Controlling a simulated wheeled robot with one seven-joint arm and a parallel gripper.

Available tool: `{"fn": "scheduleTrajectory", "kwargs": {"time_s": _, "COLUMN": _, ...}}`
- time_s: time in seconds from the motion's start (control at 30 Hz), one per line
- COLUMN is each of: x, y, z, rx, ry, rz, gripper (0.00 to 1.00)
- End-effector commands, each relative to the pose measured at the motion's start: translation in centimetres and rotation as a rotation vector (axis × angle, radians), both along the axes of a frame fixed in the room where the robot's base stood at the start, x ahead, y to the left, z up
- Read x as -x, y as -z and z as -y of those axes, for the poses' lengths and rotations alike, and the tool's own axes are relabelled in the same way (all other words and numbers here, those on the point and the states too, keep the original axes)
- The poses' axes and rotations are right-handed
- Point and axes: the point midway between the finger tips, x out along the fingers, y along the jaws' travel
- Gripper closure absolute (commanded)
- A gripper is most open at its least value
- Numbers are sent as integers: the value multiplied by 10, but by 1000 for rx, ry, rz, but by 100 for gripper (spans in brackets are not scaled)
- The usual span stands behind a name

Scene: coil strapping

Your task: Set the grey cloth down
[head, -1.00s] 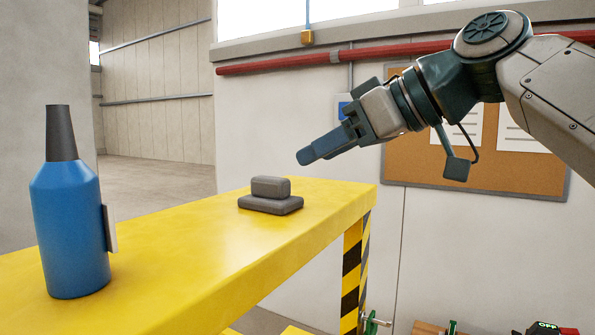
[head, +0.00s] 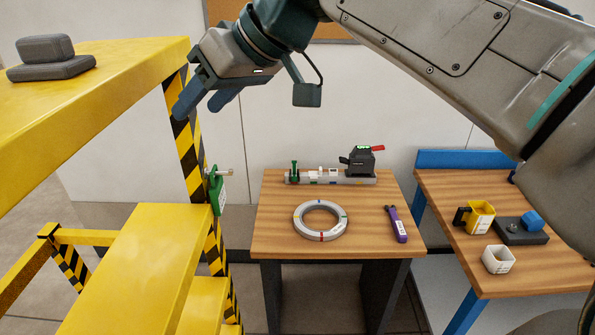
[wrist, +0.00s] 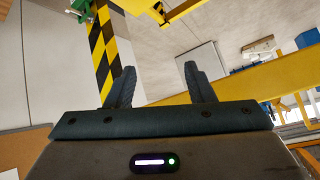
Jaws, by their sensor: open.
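A grey, soft-edged stack (head: 52,68) lies on the yellow platform top (head: 120,75) at the upper left of the head view. It looks like a smaller folded pad on a wider flat one; I cannot tell whether both are the grey cloth. My gripper (head: 202,105) is open and empty. It is to the right of the stack, apart from it, by the platform's striped corner post. In the wrist view my gripper's two fingers (wrist: 160,78) stand apart with nothing between them. The stack is not recognisable there.
A yellow-and-black striped post (head: 187,150) with a green clamp (head: 215,190) is near my gripper. Lower yellow steps (head: 150,245) stand below. A wooden table (head: 285,235) holds a pale ring (head: 300,225) and a purple tool (head: 396,224). A second table (head: 440,190) is at right.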

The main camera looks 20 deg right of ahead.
Motion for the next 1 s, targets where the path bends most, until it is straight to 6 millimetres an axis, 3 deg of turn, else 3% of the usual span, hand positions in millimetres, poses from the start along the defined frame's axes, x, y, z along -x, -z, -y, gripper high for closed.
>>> {"fn": "scheduleTrajectory", "kwargs": {"time_s": 0.03, "x": 6, "y": 28, "z": 11, "rx": 25, "ry": 69, "rz": -45, "gripper": 51}}
{"fn": "scheduleTrajectory", "kwargs": {"time_s": 0.3, "x": 53, "y": 171, "z": 54, "rx": 198, "ry": 408, "rz": -216, "gripper": 51}}
{"fn": "scheduleTrajectory", "kwargs": {"time_s": 0.5, "x": 90, "y": 246, "z": 79, "rx": 310, "ry": 581, "rz": -282, "gripper": 51}}
{"fn": "scheduleTrajectory", "kwargs": {"time_s": 0.7, "x": 105, "y": 271, "z": 90, "rx": 353, "ry": 639, "rz": -303, "gripper": 51}}
{"fn": "scheduleTrajectory", "kwargs": {"time_s": 1.0, "x": 105, "y": 274, "z": 90, "rx": 353, "ry": 638, "rz": -304, "gripper": 51}}
